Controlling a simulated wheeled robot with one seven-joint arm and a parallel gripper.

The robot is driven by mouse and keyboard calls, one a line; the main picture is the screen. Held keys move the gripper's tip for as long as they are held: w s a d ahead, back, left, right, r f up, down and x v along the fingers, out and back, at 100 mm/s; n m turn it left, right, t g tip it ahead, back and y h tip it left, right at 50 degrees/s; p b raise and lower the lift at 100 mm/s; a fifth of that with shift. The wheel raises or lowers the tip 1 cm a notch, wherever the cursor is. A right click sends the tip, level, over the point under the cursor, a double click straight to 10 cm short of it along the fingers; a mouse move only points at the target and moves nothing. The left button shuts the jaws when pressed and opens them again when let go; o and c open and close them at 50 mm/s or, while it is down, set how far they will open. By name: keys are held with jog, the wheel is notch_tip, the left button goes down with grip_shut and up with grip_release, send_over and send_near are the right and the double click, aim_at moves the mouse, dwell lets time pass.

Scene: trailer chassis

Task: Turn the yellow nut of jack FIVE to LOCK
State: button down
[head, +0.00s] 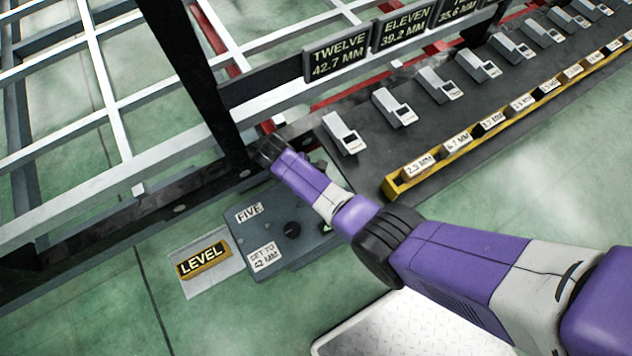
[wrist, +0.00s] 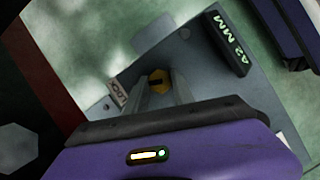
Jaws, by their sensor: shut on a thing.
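The yellow nut (wrist: 157,76) shows in the wrist view, with a dark slot or mark across it. My gripper (wrist: 161,92) reaches down to it with its two grey fingers, one on each side, and is shut on it. A white label (wrist: 117,94), which seems to read LOCK, lies to the left of the nut. A dark block reading 42 MM (wrist: 230,43) stands to the upper right. In the head view the grey jack plate (head: 310,243) bears a FIVE label (head: 249,212) and a SET TO 42 MM label (head: 265,257). My arm hides the nut there.
A yellow LEVEL block (head: 204,260) sits on a pale plate left of jack FIVE. A dark chassis beam (head: 95,222) runs behind the jack. A yellow rack (head: 402,185) of millimetre blocks and a row of grey units stand to the right.

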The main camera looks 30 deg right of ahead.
jog(key=shift+m+g, duration=0.5)
jog(key=shift+m, duration=0.8)
jog(key=c, duration=1.1)
grip_release()
jog(key=shift+o, duration=0.2)
